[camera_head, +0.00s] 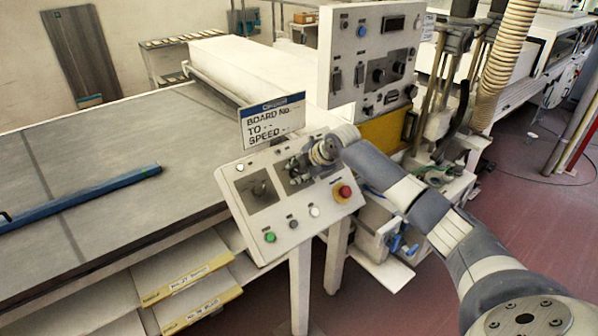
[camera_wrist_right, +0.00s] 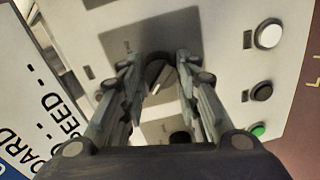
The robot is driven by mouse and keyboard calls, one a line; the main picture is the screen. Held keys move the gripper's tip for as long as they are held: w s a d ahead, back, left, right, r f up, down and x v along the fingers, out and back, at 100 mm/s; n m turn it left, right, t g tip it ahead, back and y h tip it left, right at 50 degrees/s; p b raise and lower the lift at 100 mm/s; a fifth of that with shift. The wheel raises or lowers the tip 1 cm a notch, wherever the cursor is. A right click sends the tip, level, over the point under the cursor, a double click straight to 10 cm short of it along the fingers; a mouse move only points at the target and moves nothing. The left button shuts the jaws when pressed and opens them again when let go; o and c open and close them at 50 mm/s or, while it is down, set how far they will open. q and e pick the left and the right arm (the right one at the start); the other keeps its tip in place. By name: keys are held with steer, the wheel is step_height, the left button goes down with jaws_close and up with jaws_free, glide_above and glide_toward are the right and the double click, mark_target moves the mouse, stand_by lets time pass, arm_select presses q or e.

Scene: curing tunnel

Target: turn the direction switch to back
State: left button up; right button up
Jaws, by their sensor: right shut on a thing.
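A sloped white control panel (camera_head: 285,222) stands at the table's front corner. My right gripper (camera_head: 298,172) reaches over it from the right and hides most of the knob there. In the right wrist view, the two fingers of my right gripper (camera_wrist_right: 158,95) are shut on a dark rotary knob, which I take as the direction switch (camera_wrist_right: 158,70). Its label and setting cannot be read. A second dark knob (camera_head: 260,188) sits on a grey plate to the left and is partly hidden in the wrist view. My left gripper is not in view.
The panel also bears a red stop button (camera_head: 345,191), a white button (camera_head: 314,211), a black button (camera_head: 293,224) and a green button (camera_head: 270,237). A sign (camera_head: 272,122) stands behind it. A taller control box (camera_head: 372,55) stands farther back.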

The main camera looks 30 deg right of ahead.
stand_by(0.3)
steer(key=o, duration=1.1)
steer(key=shift+c, duration=0.2)
steer(key=v, duration=1.2)
